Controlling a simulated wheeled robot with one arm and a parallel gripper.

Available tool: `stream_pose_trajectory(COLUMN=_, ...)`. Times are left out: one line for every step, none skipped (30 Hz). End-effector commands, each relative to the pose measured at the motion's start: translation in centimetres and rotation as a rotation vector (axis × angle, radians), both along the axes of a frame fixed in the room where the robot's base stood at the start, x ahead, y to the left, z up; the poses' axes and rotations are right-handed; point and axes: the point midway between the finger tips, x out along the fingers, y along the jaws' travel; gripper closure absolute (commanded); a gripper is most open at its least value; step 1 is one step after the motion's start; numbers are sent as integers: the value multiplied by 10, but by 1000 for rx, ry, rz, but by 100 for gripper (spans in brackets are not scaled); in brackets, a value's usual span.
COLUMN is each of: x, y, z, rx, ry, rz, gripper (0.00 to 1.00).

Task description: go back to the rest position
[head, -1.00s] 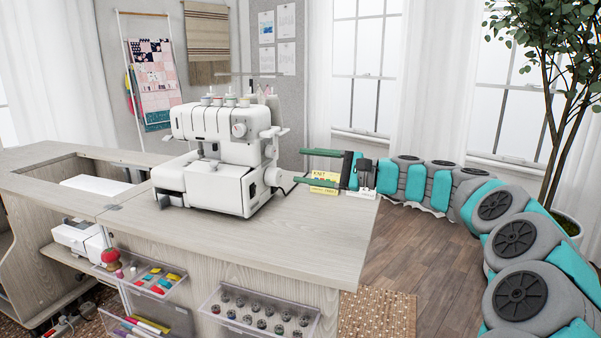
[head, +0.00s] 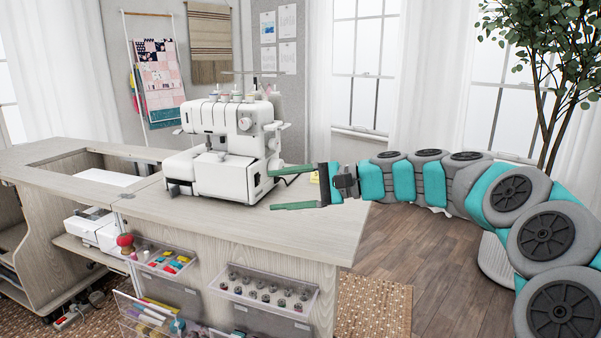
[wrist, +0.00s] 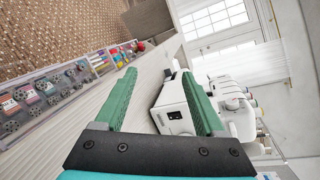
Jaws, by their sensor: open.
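My gripper (head: 281,188) is open, with its two green fingers spread apart and nothing between them. In the head view it is over the right part of the cabinet top (head: 235,225), just right of the white serger (head: 228,150). In the wrist view the fingers (wrist: 160,103) point along the cabinet top, with the serger (wrist: 178,108) beyond and beside the right finger. I cannot tell whether that finger touches the serger. My arm reaches in from the right.
A clear bin of bobbins (head: 262,292) and a bin of colourful spools (head: 160,257) hang on the cabinet front. A red pincushion (head: 125,241) sits at the left bin. A yellow box (head: 314,178) is mostly hidden behind my gripper.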

Motion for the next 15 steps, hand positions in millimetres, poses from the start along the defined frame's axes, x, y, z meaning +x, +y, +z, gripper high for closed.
stream_pose_trajectory(x=-15, y=6, z=-4, rx=-39, ry=-12, rz=25, gripper=28)
stream_pose_trajectory(x=-24, y=9, z=-7, rx=-63, ry=-22, rz=40, gripper=28)
stream_pose_trajectory(x=-38, y=14, z=-12, rx=-98, ry=-35, rz=64, gripper=28)
stream_pose_trajectory(x=-49, y=17, z=-17, rx=-129, ry=-44, rz=84, gripper=28)
stream_pose_trajectory(x=-61, y=20, z=-24, rx=-164, ry=-53, rz=105, gripper=28)
stream_pose_trajectory(x=-78, y=23, z=-33, rx=-215, ry=-70, rz=134, gripper=28)
stream_pose_trajectory(x=-93, y=24, z=-40, rx=-259, ry=-82, rz=158, gripper=28)
stream_pose_trajectory(x=-109, y=26, z=-49, rx=-305, ry=-95, rz=184, gripper=28)
stream_pose_trajectory(x=-129, y=25, z=-62, rx=-367, ry=-111, rz=218, gripper=28)
stream_pose_trajectory(x=-144, y=23, z=-73, rx=-416, ry=-123, rz=244, gripper=28)
stream_pose_trajectory(x=-159, y=20, z=-83, rx=-464, ry=-133, rz=269, gripper=28)
stream_pose_trajectory(x=-177, y=14, z=-97, rx=-528, ry=-146, rz=299, gripper=28)
stream_pose_trajectory(x=-191, y=9, z=-108, rx=-577, ry=-153, rz=324, gripper=28)
stream_pose_trajectory(x=-205, y=3, z=-119, rx=-625, ry=-162, rz=348, gripper=28)
stream_pose_trajectory(x=-221, y=-8, z=-133, rx=-690, ry=-170, rz=376, gripper=28)
